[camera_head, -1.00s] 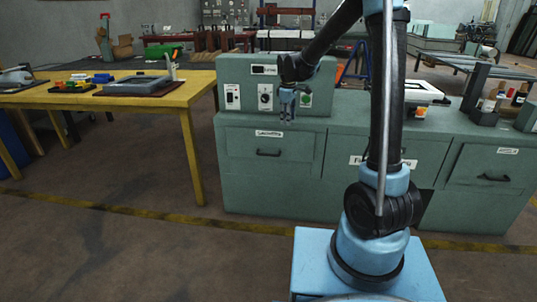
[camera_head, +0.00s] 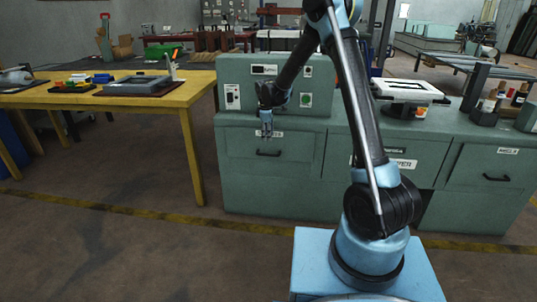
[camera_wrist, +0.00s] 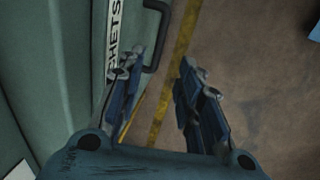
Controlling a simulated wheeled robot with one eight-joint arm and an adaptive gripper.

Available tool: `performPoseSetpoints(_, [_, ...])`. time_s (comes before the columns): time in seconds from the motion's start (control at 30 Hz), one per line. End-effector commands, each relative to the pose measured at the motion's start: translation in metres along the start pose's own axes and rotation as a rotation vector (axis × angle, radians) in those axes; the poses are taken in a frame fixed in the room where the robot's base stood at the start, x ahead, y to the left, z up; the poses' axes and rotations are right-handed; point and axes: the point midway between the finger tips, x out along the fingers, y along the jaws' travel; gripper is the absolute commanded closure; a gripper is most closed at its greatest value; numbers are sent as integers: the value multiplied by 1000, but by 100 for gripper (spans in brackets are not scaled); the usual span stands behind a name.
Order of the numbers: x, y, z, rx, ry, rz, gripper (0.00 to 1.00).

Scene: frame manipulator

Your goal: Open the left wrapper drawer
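The left drawer (camera_head: 300,150) is a green front at the left end of the green cabinet and sits shut. Its dark bar handle (camera_head: 268,153) is below a white label, of which the letters "CHETS" (camera_wrist: 115,42) show in the wrist view. My gripper (camera_head: 266,134) points down in front of the drawer, just above the handle in the picture. In the wrist view the two fingers (camera_wrist: 163,75) are spread apart with nothing between them. The handle also shows there (camera_wrist: 157,38), beyond the fingertips, apparently not touched.
The green cabinet (camera_head: 230,186) carries a control panel (camera_head: 235,75) behind my arm. More drawers lie to the right, one with a handle (camera_head: 496,178). A yellow table (camera_head: 188,88) stands at the left. The floor before the left drawer is clear.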

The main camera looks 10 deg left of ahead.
Motion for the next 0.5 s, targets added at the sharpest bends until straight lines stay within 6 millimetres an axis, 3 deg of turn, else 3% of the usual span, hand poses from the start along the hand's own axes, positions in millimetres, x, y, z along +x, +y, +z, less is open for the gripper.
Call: performPoseSetpoints(0.5, [81, 0, 0, 2, 0, 1, 67])
